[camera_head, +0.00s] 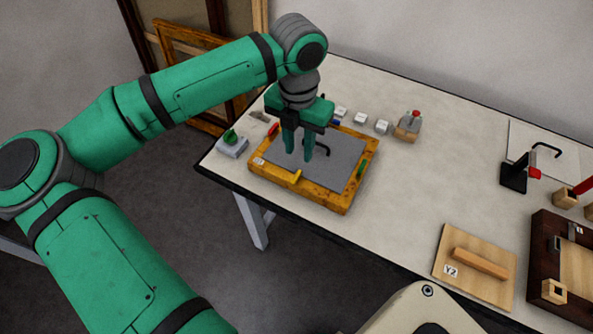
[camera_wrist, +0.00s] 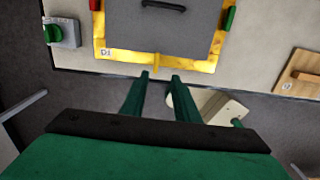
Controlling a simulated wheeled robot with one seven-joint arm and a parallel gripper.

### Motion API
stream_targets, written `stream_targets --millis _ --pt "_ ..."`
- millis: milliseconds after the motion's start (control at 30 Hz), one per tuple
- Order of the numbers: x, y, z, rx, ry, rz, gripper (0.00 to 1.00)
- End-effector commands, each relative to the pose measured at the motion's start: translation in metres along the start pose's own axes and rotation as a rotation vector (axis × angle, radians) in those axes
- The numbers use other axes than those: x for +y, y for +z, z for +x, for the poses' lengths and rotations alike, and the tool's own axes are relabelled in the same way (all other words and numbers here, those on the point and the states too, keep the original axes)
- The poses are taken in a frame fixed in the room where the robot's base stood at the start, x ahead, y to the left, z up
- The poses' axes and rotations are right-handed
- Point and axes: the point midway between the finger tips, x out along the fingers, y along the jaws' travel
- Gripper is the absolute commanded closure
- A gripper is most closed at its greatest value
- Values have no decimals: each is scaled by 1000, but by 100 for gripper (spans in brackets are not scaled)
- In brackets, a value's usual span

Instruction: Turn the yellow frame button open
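The gilt frame (camera_head: 325,200) lies flat on the table with a grey backing panel (camera_head: 330,165) in it; it also shows in the wrist view (camera_wrist: 120,56). The yellow button (camera_head: 297,176) sits on the frame's front rail and reaches over the rail's inner edge toward the panel. In the wrist view the yellow button (camera_wrist: 156,60) is just beyond the fingertips, roughly in line with the gap between them. My gripper (camera_head: 298,154) points down above the frame, its fingers apart and empty. It also shows in the wrist view (camera_wrist: 160,76). Their height above the button is hard to tell.
A red button (camera_head: 273,129) and a green button (camera_head: 361,169) sit on the side rails. A black handle (camera_wrist: 163,5) stands on the panel. A grey block with a green knob (camera_head: 231,144) is left of the frame. A board marked Y2 (camera_head: 450,240) lies right; table between is clear.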

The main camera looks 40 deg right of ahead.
Motion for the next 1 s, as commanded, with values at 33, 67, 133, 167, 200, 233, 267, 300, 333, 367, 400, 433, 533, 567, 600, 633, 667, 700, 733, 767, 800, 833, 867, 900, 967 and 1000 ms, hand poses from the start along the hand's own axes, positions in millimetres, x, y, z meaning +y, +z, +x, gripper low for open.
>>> stream_targets --millis 33,67,133,167,200,233,267,300,333,367,400,433,533,567,600,633,667,700,733,767,800,833,867,900,967,1000 --pt "4 -2 1 5 12 -6 72" --pt "5 -2 2 6 15 -8 72" --pt "7 -3 7 7 18 -10 72" --pt "7 -3 10 7 17 -11 72" --pt "7 -3 15 7 15 -11 72" --pt "6 -3 20 8 14 -11 72" --pt "6 -3 25 7 14 -11 72" --pt "6 -3 32 7 13 -11 72" --pt "6 -3 37 7 12 -11 72" --pt "7 -3 43 6 12 -11 72" --pt "6 -3 50 7 12 -11 72" --pt "6 -3 56 6 12 -10 72" --pt "7 -3 73 6 13 -10 72" --pt "6 -3 77 6 12 -10 72" --pt "6 -3 83 6 12 -9 72" --pt "6 -3 87 6 13 -9 72" --pt "6 -3 90 6 13 -8 72" --pt "6 -2 94 6 13 -8 72" --pt "6 -2 97 5 13 -7 72" --pt "6 -2 99 5 13 -7 72" --pt "6 -2 102 4 14 -7 72" --pt "6 -2 103 4 14 -6 72" --pt "6 -2 105 4 14 -6 72" --pt "6 -2 106 4 14 -6 72" --pt "6 -2 107 5 14 -7 72" --pt "6 -2 107 5 14 -6 72"
